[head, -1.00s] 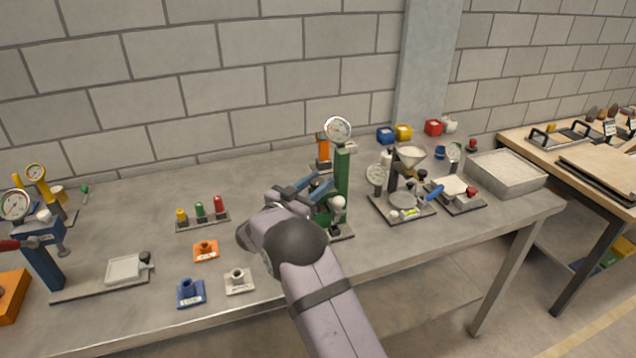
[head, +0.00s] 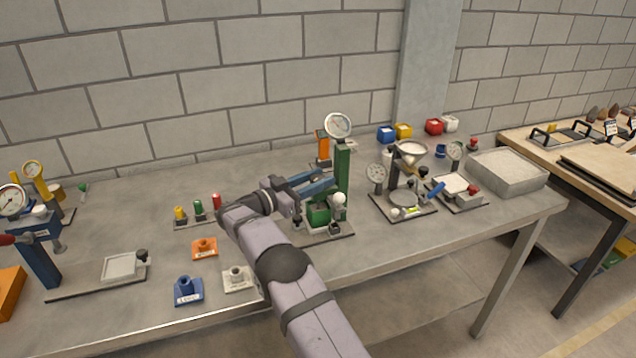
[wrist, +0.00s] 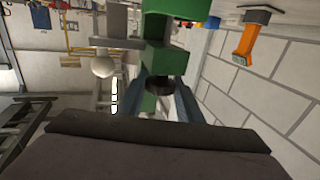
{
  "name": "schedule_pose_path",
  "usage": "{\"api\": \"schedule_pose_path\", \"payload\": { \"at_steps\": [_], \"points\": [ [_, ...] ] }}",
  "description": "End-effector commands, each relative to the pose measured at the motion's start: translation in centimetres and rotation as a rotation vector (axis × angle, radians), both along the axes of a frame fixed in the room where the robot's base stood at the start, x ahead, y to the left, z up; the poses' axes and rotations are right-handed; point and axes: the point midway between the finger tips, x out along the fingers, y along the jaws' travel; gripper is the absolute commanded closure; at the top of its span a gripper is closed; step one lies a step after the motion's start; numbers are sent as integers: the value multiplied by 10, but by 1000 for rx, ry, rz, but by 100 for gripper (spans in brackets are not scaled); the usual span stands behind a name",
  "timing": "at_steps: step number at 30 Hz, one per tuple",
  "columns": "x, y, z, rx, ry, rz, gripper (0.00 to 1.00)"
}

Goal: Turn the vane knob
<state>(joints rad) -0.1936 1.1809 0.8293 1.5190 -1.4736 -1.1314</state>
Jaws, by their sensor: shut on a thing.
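A green stand (head: 342,172) with a round dial (head: 338,125) on top stands upright on a grey base plate mid-table. My gripper (head: 326,184) reaches it from the left, its blue-grey fingers level beside the green column. In the wrist view, the gripper (wrist: 160,96) has one finger on each side of a dark round knob (wrist: 160,86) on the green stand. It is shut on this knob, which I take to be the vane knob. The fingers hide the knob in the head view. A white ball (head: 338,199) sits on the stand's front.
A funnel device (head: 408,178) stands to the right, and a grey tray (head: 507,170) is beyond it. Red, green and yellow pegs (head: 198,208) and small blue, orange and white sockets lie left of my arm. An orange post (head: 322,146) stands behind the green stand.

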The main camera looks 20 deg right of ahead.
Motion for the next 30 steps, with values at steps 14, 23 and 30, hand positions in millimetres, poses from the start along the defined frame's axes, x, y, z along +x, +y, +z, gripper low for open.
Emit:
{"api": "schedule_pose_path", "payload": {
  "at_steps": [14, 23, 30],
  "points": [
    [0, 1, 2, 4, -6, -81, 90],
    [-1, 1, 1, 6, -4, -86, 90],
    [-1, 1, 0, 7, -2, -87, 61]
  ]
}}
